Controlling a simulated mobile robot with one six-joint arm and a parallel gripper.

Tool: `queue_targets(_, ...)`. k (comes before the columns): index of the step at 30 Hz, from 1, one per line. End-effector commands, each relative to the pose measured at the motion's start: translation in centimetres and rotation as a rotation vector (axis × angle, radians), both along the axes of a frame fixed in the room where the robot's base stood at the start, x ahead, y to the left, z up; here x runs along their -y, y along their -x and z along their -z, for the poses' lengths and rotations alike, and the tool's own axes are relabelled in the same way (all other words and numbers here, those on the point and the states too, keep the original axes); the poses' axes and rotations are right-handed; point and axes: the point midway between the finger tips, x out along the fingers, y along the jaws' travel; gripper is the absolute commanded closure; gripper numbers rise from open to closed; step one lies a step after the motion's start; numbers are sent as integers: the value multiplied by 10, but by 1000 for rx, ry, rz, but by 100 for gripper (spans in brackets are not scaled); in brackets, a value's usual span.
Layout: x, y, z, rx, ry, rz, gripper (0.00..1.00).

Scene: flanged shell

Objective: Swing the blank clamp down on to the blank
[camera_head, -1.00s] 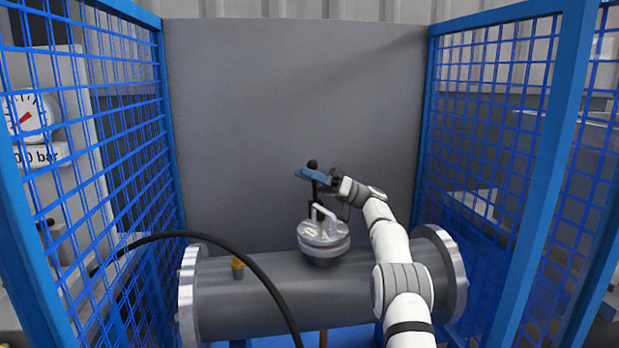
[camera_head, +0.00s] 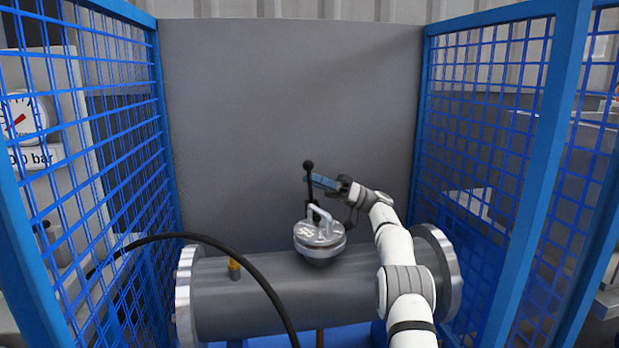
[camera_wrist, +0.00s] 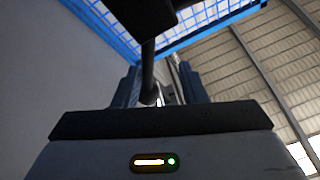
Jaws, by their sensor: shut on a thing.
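The blank (camera_head: 319,246) is a round silver disc with a handle on top, seated on the upright neck of the grey shell (camera_head: 290,296). The blank clamp shows as a black lever (camera_head: 311,205) with a ball knob. It stands nearly upright above and behind the blank's handle; its lower end is hidden there. My gripper (camera_head: 314,180) reaches in from the right, its blue fingers shut on the lever just below the knob. In the wrist view a dark rod (camera_wrist: 148,52) runs between my fingers, below a black shape at the top edge.
Blue mesh fences (camera_head: 110,150) stand left and right, with a grey panel (camera_head: 290,120) behind. A black hose (camera_head: 215,240) arches across the shell's left front. A small yellow fitting (camera_head: 234,270) sits on the shell. A pressure gauge (camera_head: 22,118) is at far left.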

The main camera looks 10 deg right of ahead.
Motion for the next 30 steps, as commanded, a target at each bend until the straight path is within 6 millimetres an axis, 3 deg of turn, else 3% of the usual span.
queue_targets(18, 41, -1, 18, -1, -1, 2, 67)
queue_targets(30, 45, -1, 21, 1, -1, 1, 67)
